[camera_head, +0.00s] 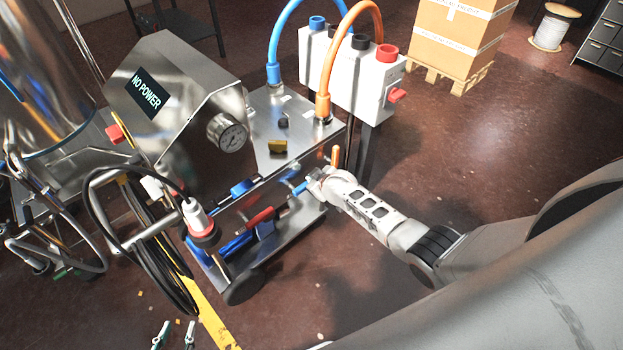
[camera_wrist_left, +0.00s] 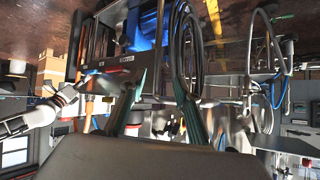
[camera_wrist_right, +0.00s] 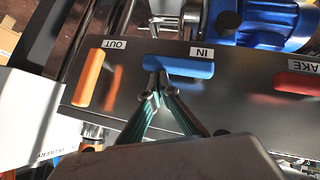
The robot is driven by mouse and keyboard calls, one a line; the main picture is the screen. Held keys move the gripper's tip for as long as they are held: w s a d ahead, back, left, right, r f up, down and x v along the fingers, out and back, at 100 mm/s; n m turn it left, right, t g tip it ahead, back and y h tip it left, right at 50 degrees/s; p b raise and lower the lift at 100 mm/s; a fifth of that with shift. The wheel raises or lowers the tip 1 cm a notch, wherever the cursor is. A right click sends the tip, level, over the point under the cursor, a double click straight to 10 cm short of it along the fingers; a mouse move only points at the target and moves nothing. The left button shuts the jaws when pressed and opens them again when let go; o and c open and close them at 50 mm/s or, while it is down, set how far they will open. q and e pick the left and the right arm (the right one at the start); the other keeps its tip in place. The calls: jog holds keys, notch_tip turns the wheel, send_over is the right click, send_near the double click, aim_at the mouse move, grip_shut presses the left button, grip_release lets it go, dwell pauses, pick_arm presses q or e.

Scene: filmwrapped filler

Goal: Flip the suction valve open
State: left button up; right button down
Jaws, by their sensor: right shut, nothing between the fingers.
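In the right wrist view, a blue handle (camera_wrist_right: 180,66) labelled IN lies lengthwise along a metal panel. An orange handle (camera_wrist_right: 89,78) labelled OUT stands crosswise to its left, and a red handle (camera_wrist_right: 297,83) is at the right edge. No label in view reads suction. My right gripper (camera_wrist_right: 154,82) is shut and empty, its tips at the blue handle's lower left side; I cannot tell whether they touch. In the head view, my right gripper (camera_head: 308,182) is by the cart's handles, beside the orange handle (camera_head: 335,156). My left gripper (camera_head: 175,328) is open and empty at the bottom.
Black cables (camera_head: 150,262) hang beside the cart. A white box (camera_head: 345,82) carries blue and orange hoses. The floor at right has free room before the boxed pallet (camera_head: 452,77).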

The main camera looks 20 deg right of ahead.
jog(key=shift+s+d, duration=0.1)
jog(key=shift+d, duration=0.05)
